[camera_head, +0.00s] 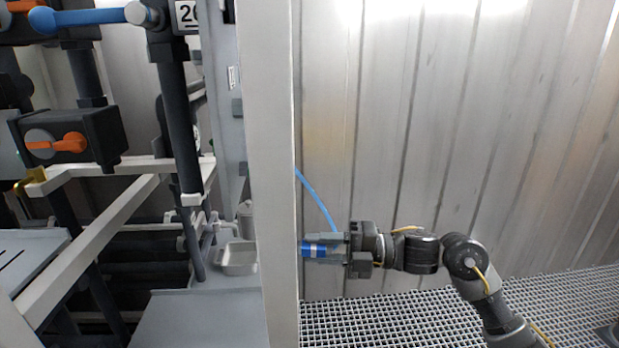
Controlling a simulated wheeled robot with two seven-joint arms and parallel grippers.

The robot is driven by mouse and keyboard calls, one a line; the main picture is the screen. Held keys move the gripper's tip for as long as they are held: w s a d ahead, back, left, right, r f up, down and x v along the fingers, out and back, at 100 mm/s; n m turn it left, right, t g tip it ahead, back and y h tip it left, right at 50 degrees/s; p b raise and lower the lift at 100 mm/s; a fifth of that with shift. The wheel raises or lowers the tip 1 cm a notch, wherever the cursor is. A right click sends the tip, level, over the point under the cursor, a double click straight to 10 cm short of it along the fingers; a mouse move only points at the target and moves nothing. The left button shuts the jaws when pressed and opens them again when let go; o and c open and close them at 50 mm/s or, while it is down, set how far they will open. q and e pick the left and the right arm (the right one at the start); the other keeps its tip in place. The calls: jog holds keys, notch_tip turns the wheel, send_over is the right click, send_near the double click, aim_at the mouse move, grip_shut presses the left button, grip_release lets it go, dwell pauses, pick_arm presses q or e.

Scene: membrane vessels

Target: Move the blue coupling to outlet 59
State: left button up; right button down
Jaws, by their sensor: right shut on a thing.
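The blue coupling (312,249) is a short blue cylinder right beside the white upright post, which hides its left end. My right gripper (325,247) comes in from the right and is shut on the coupling. A thin blue hose (314,200) runs from behind the post down to the gripper. No outlet marked 59 can be read in this view; a sign that starts with 2 (187,14) is at the upper left, partly cut off by other parts. My left gripper is not in view.
A white post (268,150) stands just left of the gripper. Dark pipes (178,130), an orange-handled valve box (70,140) and a small metal tray (238,258) are further left. A corrugated wall (450,130) stands behind, above grating floor (400,318).

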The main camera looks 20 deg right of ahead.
jog(key=s+d+f+m+t+h, duration=0.1)
jog(key=s+d+f+m+t, duration=0.1)
jog(key=s+f, duration=0.5)
notch_tip(320, 180, down, 6)
jog(key=shift+s+d+f+t+h, duration=0.15)
jog(key=shift+d+f+t+h, duration=0.1)
jog(key=shift+d+t+h, duration=0.3)
jog(key=shift+a, duration=0.1)
